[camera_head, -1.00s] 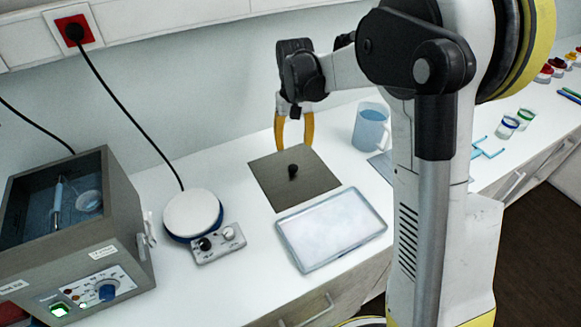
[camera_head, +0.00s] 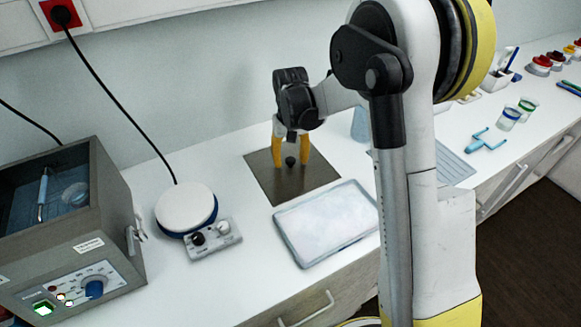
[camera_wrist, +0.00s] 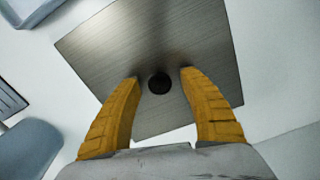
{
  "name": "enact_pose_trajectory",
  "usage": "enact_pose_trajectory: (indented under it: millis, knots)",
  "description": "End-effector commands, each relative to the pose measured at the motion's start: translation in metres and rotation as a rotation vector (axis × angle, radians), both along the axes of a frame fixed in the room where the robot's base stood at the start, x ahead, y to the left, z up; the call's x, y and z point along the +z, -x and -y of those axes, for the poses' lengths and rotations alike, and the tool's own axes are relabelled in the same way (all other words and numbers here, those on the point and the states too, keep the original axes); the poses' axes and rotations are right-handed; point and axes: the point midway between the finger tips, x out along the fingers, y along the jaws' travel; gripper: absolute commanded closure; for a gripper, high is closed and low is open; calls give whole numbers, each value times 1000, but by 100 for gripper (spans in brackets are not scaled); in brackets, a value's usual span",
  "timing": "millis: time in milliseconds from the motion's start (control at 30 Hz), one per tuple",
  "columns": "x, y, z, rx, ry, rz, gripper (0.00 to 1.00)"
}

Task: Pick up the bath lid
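The bath lid (camera_head: 312,181) is a flat, dark grey metal square with a small black knob in its middle, lying on the white counter. In the wrist view the lid (camera_wrist: 190,38) fills the middle, and its round black knob (camera_wrist: 159,83) shows between the fingertips. My gripper (camera_head: 291,161) points down over the lid with its yellow fingers apart, one on each side of the knob. The wrist view shows my gripper (camera_wrist: 158,80) open, with gaps between each finger and the knob. I cannot tell how high the fingertips are above the plate.
A shallow white tray (camera_head: 328,222) lies in front of the lid. A round white-topped device (camera_head: 186,207) with a control box (camera_head: 213,238) is to the left, and a grey oven-like box (camera_head: 120,225) further left. A blue jug (camera_head: 360,124) stands behind my arm, partly hidden.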

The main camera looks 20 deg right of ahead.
Motion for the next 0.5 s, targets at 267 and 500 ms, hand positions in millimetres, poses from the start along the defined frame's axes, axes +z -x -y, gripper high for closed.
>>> enact_pose_trajectory:
  millis: [267,500]
  knots:
    - [0,0,0,0,0,0,100]
    - [1,0,0,0,0,0,100]
